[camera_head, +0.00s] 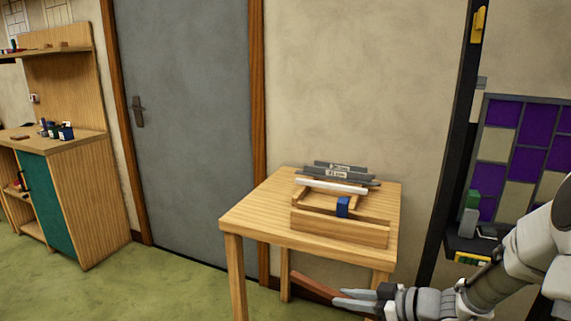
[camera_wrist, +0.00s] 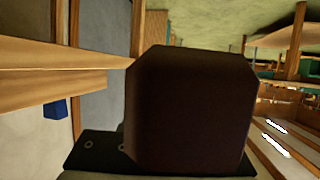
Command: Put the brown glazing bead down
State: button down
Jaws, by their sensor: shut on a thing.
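The brown glazing bead (camera_head: 313,286) is a reddish-brown bar held in the jaws of my gripper (camera_head: 347,299) at the lower right of the head view. It sticks out to the left of the jaws, in front of the small wooden table's legs and below the level of its top. In the wrist view the bead (camera_wrist: 188,105) is a large dark brown block close to the camera, hiding much of the scene and the jaw tips. My gripper is shut on it.
The wooden table (camera_head: 245,216) carries a wooden rack (camera_head: 340,228) with grey strips (camera_head: 340,172), a white strip (camera_head: 331,187) and a blue block (camera_head: 342,207). The table's left top is clear. A leaded panel (camera_head: 516,135) stands at right, a cabinet (camera_head: 100,201) at left.

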aim_at(348, 297)
jog(key=r+p, duration=0.2)
jog(key=p, duration=0.1)
jog(key=r+p, duration=0.3)
jog(key=p, duration=0.1)
jog(key=r+p, duration=0.3)
jog(key=p, duration=0.1)
jog(key=shift+w, duration=0.25)
jog(key=r+p, duration=0.1)
jog(key=p, duration=0.2)
jog(key=shift+r, duration=0.4)
